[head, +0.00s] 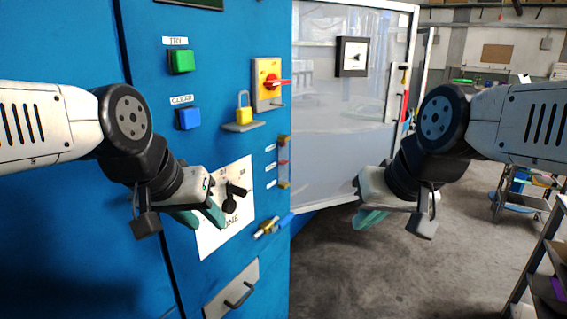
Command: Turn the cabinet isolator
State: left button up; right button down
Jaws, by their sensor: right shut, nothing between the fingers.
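A rotary switch with a red handle (278,83) on a yellow plate (262,77) is on the blue cabinet front (225,130); it looks like the isolator. Its handle points sideways to the right. A yellow padlock (243,115) stands on a small grey shelf below left of it. My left gripper (206,221) is open, its teal fingers apart, in front of a white panel (218,238) and below left of the red handle. My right gripper (369,219) is shut and empty, out to the right of the cabinet, well below the handle.
A black lever knob (232,197) sits on the white panel, close to my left gripper. Green (182,61) and blue (189,118) buttons are at upper left.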

aim_at(271, 83)
jog(key=i+l+u, duration=0.1)
jog(key=u, duration=0.35)
jog(key=i+l+u, duration=0.1)
jog(key=l+u, duration=0.15)
jog(key=u, duration=0.2)
jog(key=l+u, duration=0.2)
jog(key=u, duration=0.25)
jog(key=l+u, duration=0.3)
jog(key=l, duration=0.65)
jog(key=l+u, duration=0.25)
jog(key=l, duration=1)
jog(key=k+l, duration=0.15)
jog(key=l, duration=0.1)
